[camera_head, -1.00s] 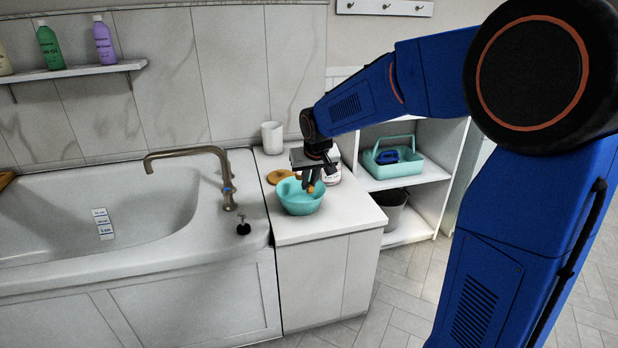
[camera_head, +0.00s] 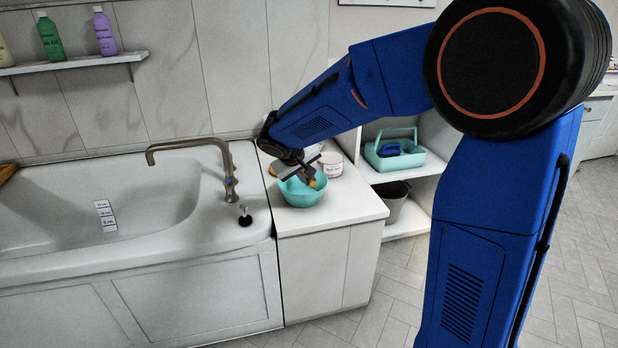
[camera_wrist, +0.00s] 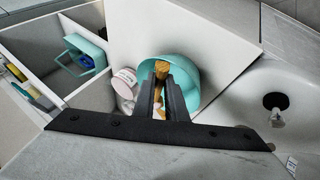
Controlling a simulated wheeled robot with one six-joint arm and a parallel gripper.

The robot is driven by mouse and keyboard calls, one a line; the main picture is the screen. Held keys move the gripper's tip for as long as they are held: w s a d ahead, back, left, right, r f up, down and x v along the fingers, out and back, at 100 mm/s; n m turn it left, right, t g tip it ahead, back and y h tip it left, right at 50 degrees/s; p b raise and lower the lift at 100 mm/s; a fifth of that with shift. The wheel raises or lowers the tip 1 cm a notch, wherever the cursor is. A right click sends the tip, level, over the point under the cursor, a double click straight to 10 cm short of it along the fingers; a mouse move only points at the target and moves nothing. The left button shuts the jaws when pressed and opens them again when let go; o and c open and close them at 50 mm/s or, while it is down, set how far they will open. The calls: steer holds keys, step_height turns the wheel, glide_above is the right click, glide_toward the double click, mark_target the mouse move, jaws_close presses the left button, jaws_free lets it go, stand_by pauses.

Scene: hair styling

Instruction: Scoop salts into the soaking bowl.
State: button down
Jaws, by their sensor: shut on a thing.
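A turquoise soaking bowl (camera_head: 301,195) stands near the front of the white cabinet; it also shows in the wrist view (camera_wrist: 192,75). My gripper (camera_head: 311,178) is tilted over the bowl. In the wrist view my gripper (camera_wrist: 166,95) is shut on a small wooden scoop (camera_wrist: 161,70), whose end shows over the bowl. Whether the scoop carries salts, and what lies in the bowl, I cannot tell. A white jar with a pink label (camera_head: 331,164) stands behind the bowl to the right; it also shows in the wrist view (camera_wrist: 124,86).
The white cabinet top (camera_head: 355,204) is clear to the right of the bowl. A bathtub with a bronze tap (camera_head: 228,170) stands to the left. An open shelf (camera_head: 418,182) on the right holds a turquoise caddy (camera_head: 395,153) and a grey bucket (camera_head: 393,202).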

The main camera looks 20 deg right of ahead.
steer(key=n+t+h, duration=0.1)
steer(key=n+h, duration=0.1)
steer(key=h, duration=0.1)
steer(key=a+f+n+t+h, duration=0.1)
steer(key=n+t+h, duration=0.1)
steer(key=h, duration=0.1)
steer(key=f+n+t+h, duration=0.1)
steer(key=n+h, duration=0.1)
steer(key=h, duration=0.1)
steer(key=shift+s+a+n+h, duration=0.15)
steer(key=shift+n+h, duration=0.15)
steer(key=shift+n, duration=0.1)
steer(key=shift+r+t, duration=0.1)
steer(key=shift+t, duration=0.2)
stand_by(0.4)
steer(key=shift+r, duration=2.4)
